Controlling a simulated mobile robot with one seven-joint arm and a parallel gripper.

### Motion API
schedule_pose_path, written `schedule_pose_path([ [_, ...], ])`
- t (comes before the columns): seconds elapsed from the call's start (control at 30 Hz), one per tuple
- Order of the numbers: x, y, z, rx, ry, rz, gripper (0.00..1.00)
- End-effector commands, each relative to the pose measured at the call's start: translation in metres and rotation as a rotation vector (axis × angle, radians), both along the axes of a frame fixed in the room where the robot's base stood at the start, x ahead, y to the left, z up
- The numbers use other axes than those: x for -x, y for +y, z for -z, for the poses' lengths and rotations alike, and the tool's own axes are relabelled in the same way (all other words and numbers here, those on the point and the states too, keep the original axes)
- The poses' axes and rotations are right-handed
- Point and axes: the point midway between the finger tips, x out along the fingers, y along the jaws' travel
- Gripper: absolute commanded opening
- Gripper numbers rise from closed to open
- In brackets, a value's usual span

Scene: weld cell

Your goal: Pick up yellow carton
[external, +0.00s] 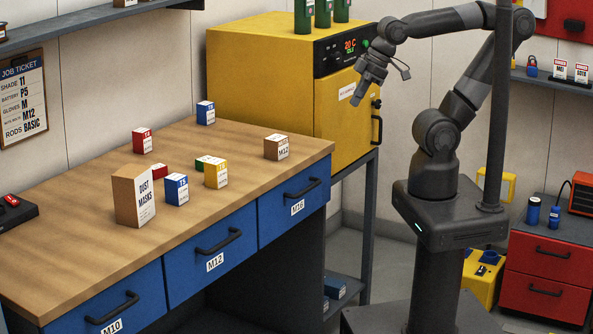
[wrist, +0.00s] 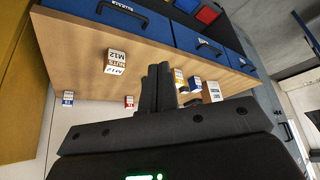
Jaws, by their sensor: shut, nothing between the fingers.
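The yellow carton (external: 216,174) stands upright on the wooden workbench top (external: 90,235), a small yellow box with a white label. In the wrist view the yellow carton (wrist: 180,76) shows small, just right of my fingers and partly hidden by them. My gripper (external: 358,98) is raised in front of the yellow oven, well to the right of the bench and higher than the carton. In the wrist view my gripper (wrist: 158,80) has its two fingers together and holds nothing.
A brown M12 carton (external: 276,147) stands nearer the oven (external: 262,75). The bench's front right top is clear.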

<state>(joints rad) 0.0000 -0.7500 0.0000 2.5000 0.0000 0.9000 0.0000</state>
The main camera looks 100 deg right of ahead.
Motion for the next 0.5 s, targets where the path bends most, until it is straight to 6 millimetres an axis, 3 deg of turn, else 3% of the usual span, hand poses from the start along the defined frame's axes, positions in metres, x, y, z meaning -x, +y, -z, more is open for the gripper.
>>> schedule_pose_path([
  [0.2, 0.0000, 0.0000, 0.0000, 0.000, 0.000, 0.000, 0.00],
  [0.5, 0.0000, 0.0000, 0.0000, 0.000, 0.000, 0.000, 0.24],
])
